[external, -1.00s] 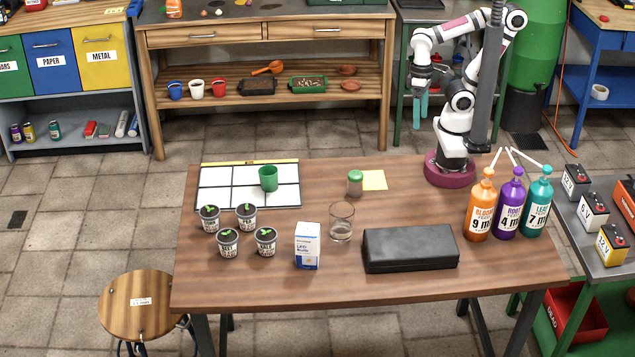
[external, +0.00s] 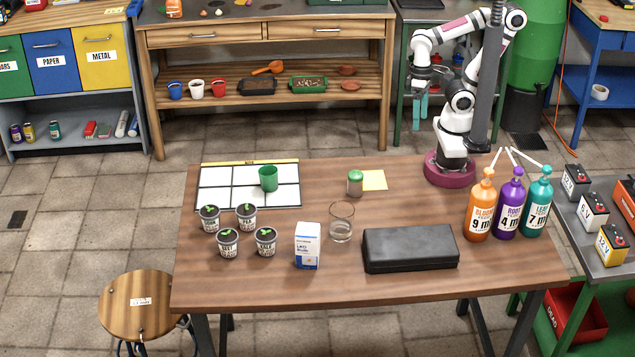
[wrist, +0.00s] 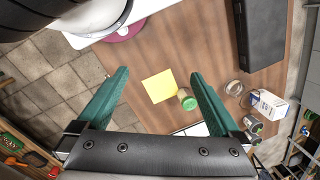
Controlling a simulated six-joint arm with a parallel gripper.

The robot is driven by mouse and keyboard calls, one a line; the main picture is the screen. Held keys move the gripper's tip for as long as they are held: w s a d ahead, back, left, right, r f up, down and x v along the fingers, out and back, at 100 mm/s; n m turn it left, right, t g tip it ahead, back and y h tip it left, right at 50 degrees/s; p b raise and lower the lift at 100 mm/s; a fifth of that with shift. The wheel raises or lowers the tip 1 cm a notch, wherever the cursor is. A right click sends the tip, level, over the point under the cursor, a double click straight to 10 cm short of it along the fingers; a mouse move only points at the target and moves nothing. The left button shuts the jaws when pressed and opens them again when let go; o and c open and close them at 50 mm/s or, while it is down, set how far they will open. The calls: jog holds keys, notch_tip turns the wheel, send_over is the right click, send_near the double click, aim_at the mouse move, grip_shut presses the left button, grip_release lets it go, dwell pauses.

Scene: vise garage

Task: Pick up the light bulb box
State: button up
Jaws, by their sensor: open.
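The light bulb box (external: 307,246) is a small white and blue carton standing upright near the front middle of the table (external: 250,285). It also shows at the right of the wrist view (wrist: 269,106). My gripper (external: 420,106) is open and empty, high at the back of the table and far from the box.
A glass (external: 341,224) stands just right of the box, and a black case (external: 410,249) lies farther right. Several seedling pots (external: 228,242) stand to its left. A green-lidded jar (external: 355,184) and yellow note (external: 374,180) lie behind. Tall bottles (external: 509,205) stand at the right.

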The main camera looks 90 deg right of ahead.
jog(key=w+d+h, duration=0.1)
jog(key=w+h, duration=0.5)
jog(key=w, duration=0.4)
jog(key=w+a+t+h, duration=0.2)
jog(key=w+a, duration=0.2)
jog(key=w, duration=0.3)
jog(key=n+t+y, duration=0.3)
jog(key=t+y, duration=0.1)
jog(key=t, duration=0.8)
send_near(297, 234)
jog(key=x, duration=0.3)
jog(key=d+f+x, duration=0.1)
jog(key=x, duration=0.3)
jog(key=s+d+x, duration=0.1)
jog(key=x, duration=0.3)
jog(key=shift+f, duration=0.3)
jog(key=shift+a+g, duration=0.1)
jog(key=shift+g, duration=0.2)
jog(key=c, duration=1.2)
